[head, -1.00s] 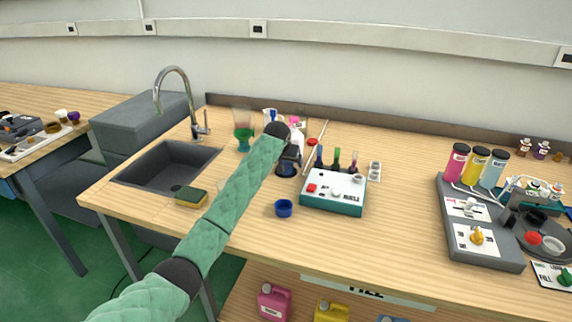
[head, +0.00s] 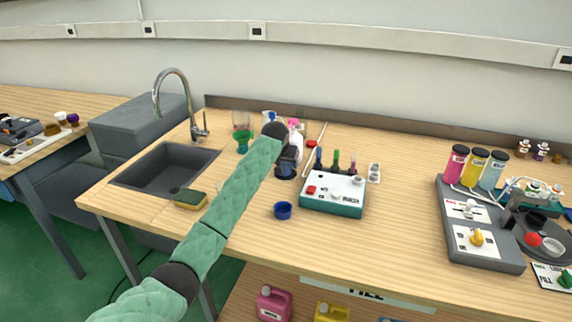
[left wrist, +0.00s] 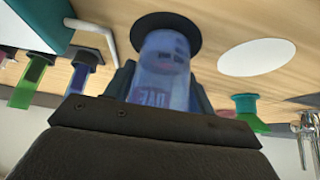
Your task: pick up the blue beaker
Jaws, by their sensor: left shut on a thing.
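The blue beaker (left wrist: 160,70) is a see-through blue vessel with dark printing, seen between my left gripper's fingers in the left wrist view. My left gripper (left wrist: 158,92) is shut on it. The beaker's far end is in front of a round black disc (left wrist: 166,35) on the table; I cannot tell whether they touch. My right gripper is not in view.
A teal and white device (head: 333,194) stands close on the right, with small coloured bottles behind it. A blue cup (head: 283,211) is in front. A green funnel-like vessel (head: 243,140), a sponge (head: 190,200) and a sink (head: 165,170) are on the left. The front middle of the table is clear.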

